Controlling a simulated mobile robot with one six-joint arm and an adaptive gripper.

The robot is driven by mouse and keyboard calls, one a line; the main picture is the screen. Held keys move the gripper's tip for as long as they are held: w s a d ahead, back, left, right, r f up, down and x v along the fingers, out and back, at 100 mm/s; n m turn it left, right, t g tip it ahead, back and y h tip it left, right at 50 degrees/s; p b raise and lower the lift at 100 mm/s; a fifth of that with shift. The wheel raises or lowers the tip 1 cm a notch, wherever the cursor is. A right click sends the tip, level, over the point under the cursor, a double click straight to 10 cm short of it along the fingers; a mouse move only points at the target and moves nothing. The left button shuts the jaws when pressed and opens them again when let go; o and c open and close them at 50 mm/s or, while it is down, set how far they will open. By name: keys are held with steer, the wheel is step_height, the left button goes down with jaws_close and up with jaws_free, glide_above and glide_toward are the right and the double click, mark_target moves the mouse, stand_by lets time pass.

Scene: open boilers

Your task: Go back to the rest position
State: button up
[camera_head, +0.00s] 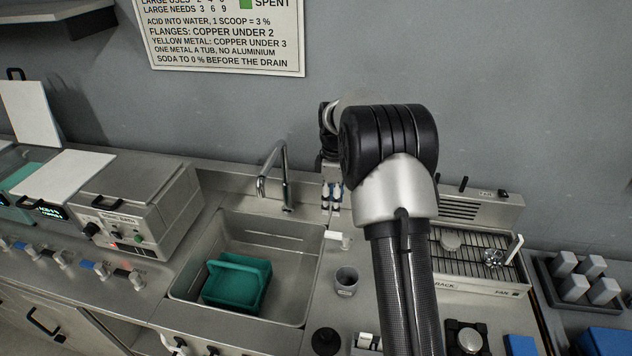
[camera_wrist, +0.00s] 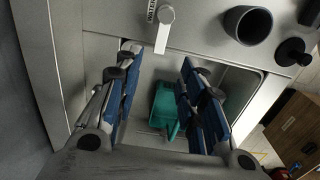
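My gripper (camera_head: 332,198) hangs above the counter right of the sink and the tap, in the middle of the head view. My own arm crosses the view in front of it and hides part of the wrist. In the wrist view my gripper (camera_wrist: 159,62) shows two blue-padded fingers spread well apart, with nothing between them. Below and beyond the fingers is the sink (camera_wrist: 150,75) with a teal basket (camera_wrist: 165,106) in it. The fingers appear clear of the sink and of the basket.
The steel tap (camera_head: 272,178) stands behind the sink (camera_head: 295,245), which holds the teal basket (camera_head: 236,282). A grey cup (camera_head: 346,281) and a white lever (camera_head: 338,239) are near my gripper. The sonic bath (camera_head: 140,205) stands left, a wire rack (camera_head: 475,265) right. The wall rises behind.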

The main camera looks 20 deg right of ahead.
steer(key=s+a+r+m+t+b, duration=0.1)
steer(key=s+a+r+m, duration=0.2)
steer(key=s+a+r, duration=0.35)
steer(key=s+a+r+m+t+b, duration=0.15)
steer(key=s+a+r, duration=0.25)
steer(key=s+r, duration=0.5)
steer(key=s+a+f+m+t, duration=0.1)
steer(key=s+a+m, duration=0.2)
steer(key=s, duration=0.7)
steer(key=s+a+f+m+t+b, duration=0.1)
steer(key=s+a+m, duration=0.1)
steer(key=s, duration=0.7)
steer(key=shift+s+a+m, duration=0.35)
steer(key=shift+a+m, duration=0.05)
steer(key=shift+m, duration=0.35)
